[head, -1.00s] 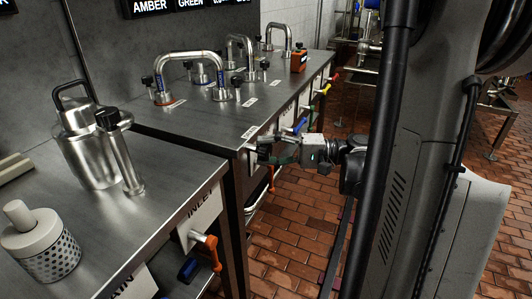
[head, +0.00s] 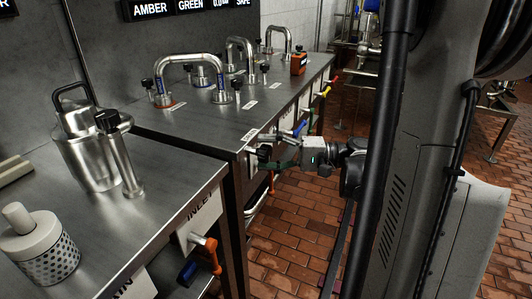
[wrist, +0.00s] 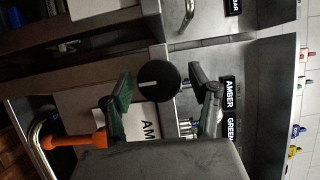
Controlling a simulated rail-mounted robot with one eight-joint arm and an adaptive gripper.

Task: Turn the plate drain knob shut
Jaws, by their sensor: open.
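A round black knob (wrist: 160,82) with a short white pointer line sits between the fingers of my gripper (wrist: 161,76) in the wrist view. Its pointer lies sideways, toward the left of that picture. My gripper is open, one finger on each side of the knob, with gaps visible; whether either finger touches it I cannot tell. In the head view the knob (head: 264,152) is on the bench front near its corner, and my gripper (head: 275,150) reaches it from the right. A white label (wrist: 148,118), partly hidden by my gripper, shows "AM". No drain label is readable by this knob.
An orange handle (wrist: 75,141) is beside the left finger in the wrist view. A blue lever (head: 300,127) is just beyond my gripper in the head view. Bent pipes (head: 190,65) with black knobs stand on the bench top. Brick floor (head: 285,235) is clear below.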

